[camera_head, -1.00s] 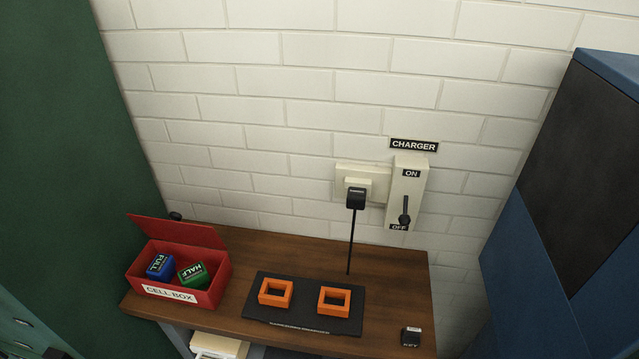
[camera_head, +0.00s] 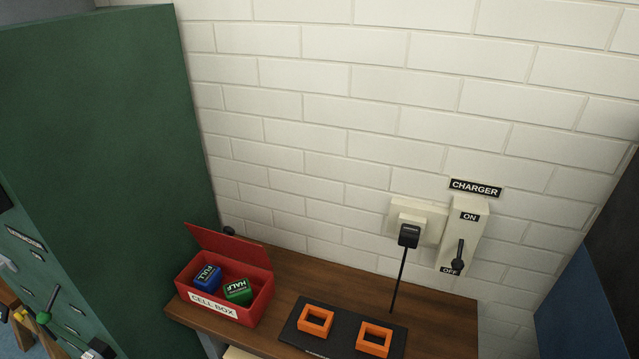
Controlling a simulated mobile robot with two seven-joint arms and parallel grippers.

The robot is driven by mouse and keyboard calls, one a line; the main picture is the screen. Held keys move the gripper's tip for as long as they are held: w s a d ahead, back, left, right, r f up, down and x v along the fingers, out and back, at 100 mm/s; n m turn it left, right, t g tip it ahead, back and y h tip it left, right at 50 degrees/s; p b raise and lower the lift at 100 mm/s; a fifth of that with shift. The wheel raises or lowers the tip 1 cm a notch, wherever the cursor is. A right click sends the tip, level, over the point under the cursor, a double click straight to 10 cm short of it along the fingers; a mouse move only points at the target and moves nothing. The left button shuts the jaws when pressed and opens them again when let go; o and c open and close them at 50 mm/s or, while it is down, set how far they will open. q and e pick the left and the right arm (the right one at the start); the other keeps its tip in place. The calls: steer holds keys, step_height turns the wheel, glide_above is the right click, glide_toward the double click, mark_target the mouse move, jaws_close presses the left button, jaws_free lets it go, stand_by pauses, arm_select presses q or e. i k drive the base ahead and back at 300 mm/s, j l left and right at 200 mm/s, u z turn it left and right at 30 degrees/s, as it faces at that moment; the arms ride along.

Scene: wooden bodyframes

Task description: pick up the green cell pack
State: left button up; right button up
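The green cell pack (camera_head: 238,291), marked HALF, lies tilted in the open red cell box (camera_head: 252,312) at the left end of the wooden bench. A blue cell pack (camera_head: 207,277), marked FULL, lies beside it on the left in the same box. The box's red lid (camera_head: 229,244) stands open at the back. Neither of my grippers shows in the head view.
A black charger mat (camera_head: 338,335) with two orange square frames (camera_head: 315,320) lies right of the box. A charger switch (camera_head: 460,240) with its lever at OFF and a plugged-in black cable are on the wall. A tall green cabinet (camera_head: 110,150) stands close at the left.

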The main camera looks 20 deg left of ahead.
mark_target(238, 293)
steer(key=u, duration=1.1)
steer(key=i+j+z, duration=0.15)
steer(key=j+z, duration=0.15)
steer(key=j, duration=0.55)
steer(key=j+z, duration=0.3)
steer(key=j, duration=0.55)
steer(key=j+z, duration=0.3)
steer(key=j, duration=0.6)
steer(key=k+j+z, duration=0.1)
steer(key=j+z, duration=0.15)
steer(key=j, duration=0.6)
